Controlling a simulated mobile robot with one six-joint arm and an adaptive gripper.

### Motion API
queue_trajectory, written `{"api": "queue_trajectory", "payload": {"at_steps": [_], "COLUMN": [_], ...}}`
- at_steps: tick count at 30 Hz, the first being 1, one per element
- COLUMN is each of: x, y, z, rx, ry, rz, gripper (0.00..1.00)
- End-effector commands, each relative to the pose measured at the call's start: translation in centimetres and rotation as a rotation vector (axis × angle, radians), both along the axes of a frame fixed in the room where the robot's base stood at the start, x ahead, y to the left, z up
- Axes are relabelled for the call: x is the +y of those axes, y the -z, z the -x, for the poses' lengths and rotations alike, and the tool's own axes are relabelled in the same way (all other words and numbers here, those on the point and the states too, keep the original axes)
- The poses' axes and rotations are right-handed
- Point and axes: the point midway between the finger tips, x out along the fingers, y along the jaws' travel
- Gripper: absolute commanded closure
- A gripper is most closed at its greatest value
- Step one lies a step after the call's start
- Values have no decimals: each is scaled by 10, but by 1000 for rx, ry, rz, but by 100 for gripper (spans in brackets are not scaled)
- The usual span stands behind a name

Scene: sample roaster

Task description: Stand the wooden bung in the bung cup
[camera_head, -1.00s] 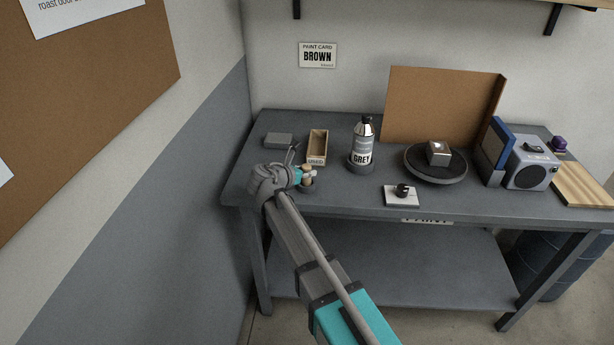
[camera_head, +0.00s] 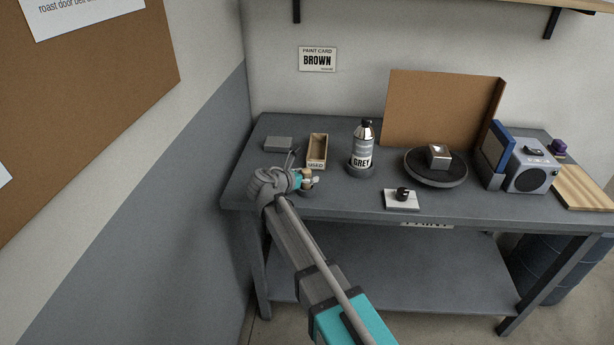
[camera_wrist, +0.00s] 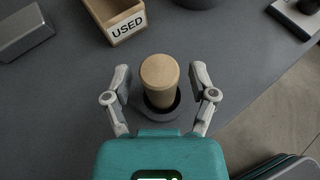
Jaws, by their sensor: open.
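The wooden bung (camera_wrist: 159,78) is a light tan cylinder. It stands upright in the small dark grey bung cup (camera_wrist: 174,108), whose rim shows around its base in the wrist view. My gripper (camera_wrist: 160,72) is open, with one finger on each side of the bung and a visible gap on both sides. In the head view my gripper (camera_head: 312,181) is at the left front of the bench, and it partly hides the bung (camera_head: 306,173) and the cup (camera_head: 304,193).
An open wooden box marked USED (camera_head: 317,163) stands just behind. A grey block (camera_head: 278,144) lies behind left, and a GREY spray can (camera_head: 362,150) stands to the right. Further right are a white card with a black knob (camera_head: 402,205) and a turntable (camera_head: 435,176).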

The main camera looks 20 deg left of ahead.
Motion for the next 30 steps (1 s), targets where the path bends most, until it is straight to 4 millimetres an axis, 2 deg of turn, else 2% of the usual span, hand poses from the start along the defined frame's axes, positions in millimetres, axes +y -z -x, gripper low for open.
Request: {"api": "queue_trajectory", "payload": {"at_steps": [7,11,30], "x": [0,4,34], "y": [-4,-9,-46], "z": [0,11,92], "rx": [0,0,0], "ry": [0,-2,-2], "rz": [0,0,0], "gripper": [26,26,26]}}
